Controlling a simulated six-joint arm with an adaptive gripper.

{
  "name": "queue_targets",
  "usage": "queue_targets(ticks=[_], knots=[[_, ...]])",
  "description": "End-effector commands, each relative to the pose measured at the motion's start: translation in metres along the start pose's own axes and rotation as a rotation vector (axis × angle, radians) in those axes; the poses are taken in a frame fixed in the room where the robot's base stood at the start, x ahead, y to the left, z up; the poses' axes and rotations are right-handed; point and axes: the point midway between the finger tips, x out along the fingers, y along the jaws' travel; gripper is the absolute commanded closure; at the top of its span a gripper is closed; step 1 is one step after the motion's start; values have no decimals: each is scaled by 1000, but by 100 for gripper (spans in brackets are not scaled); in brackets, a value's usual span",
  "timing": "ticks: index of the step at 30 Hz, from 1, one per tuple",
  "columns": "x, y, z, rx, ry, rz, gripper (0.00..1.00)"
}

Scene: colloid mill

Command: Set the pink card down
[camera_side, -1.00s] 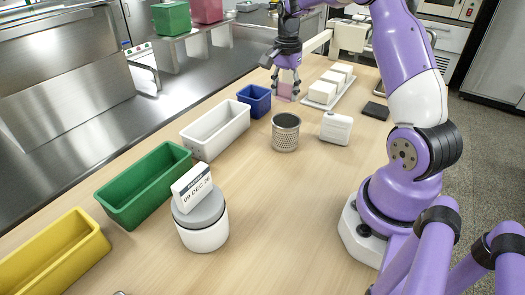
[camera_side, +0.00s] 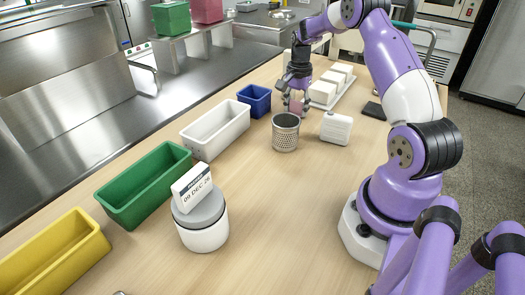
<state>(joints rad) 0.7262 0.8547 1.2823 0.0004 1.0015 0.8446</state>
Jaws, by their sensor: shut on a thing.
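The pink card (camera_side: 297,106) shows as a small pink patch between the fingers of my gripper (camera_side: 295,104). My gripper is shut on it, pointing down. It is just behind the perforated metal cup and to the left of the tray of white blocks. The fingers hide part of the card. I cannot tell whether its lower edge touches the table.
A perforated metal cup (camera_side: 285,133) and a white box (camera_side: 336,128) stand close in front of my gripper. White blocks (camera_side: 322,92) sit on a tray to its right. Blue (camera_side: 254,99), white (camera_side: 214,130), green (camera_side: 146,184) and yellow (camera_side: 50,252) bins line the left edge.

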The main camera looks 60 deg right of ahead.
Motion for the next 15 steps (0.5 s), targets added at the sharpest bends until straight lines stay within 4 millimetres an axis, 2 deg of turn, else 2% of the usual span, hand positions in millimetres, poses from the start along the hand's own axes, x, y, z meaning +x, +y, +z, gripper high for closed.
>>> queue_targets(ticks=[1, 2, 3, 15], knots=[[1, 0, 0, 0, 0, 1, 41], [1, 0, 0, 0, 0, 0, 26], [1, 0, 0, 0, 0, 0, 17], [-1, 0, 0, 0, 0, 0, 17]])
